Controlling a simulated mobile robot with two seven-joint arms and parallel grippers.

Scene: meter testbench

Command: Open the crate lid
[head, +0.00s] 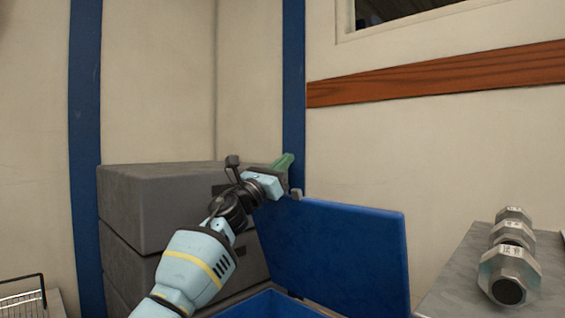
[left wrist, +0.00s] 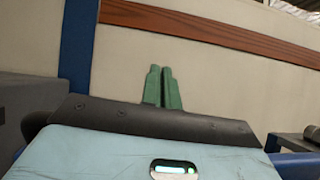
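The blue crate lid (head: 335,255) stands raised, close to upright, in the head view. The blue crate (head: 270,306) shows below it at the bottom edge, its top open; most of it is out of frame. My left gripper (head: 284,162) is just above the lid's upper left corner, its green fingers pointing up and away. In the left wrist view, the two green fingers (left wrist: 162,88) lie side by side, shut, with nothing seen between them. Whether the wrist touches the lid cannot be told. My right gripper is not in view.
Stacked grey cases (head: 150,205) stand behind my left arm. A wall with a blue post (head: 293,90) and a wooden rail (head: 440,75) is behind. A wire rack (head: 22,300) is at lower left.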

